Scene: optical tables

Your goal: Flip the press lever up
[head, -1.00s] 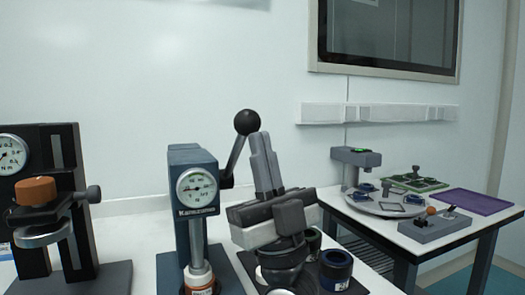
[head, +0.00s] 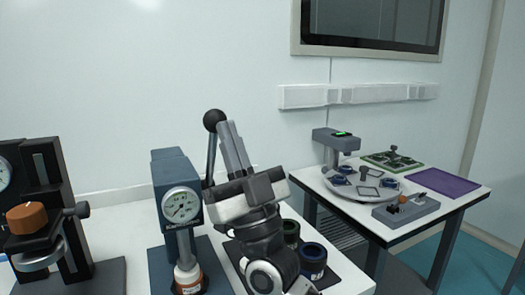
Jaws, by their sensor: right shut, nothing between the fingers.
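The press (head: 176,173) is a dark blue column with a round dial (head: 182,205) on a dark base. Its lever (head: 211,157) stands nearly upright at the column's right side, tipped by a black ball knob (head: 214,121). My right gripper (head: 228,126) points up just right of the lever, its grey fingers shut and empty. The fingertips are close beside the knob; I cannot tell whether they touch it. The gripper body hides the lever's lower right surroundings. My left gripper is not in view.
A black stand with an orange knob (head: 27,217) is at the left. Dark jars (head: 313,258) stand on a dark mat beneath my right arm. A second table (head: 447,207) at the right holds a round grey tray, a purple mat and small devices.

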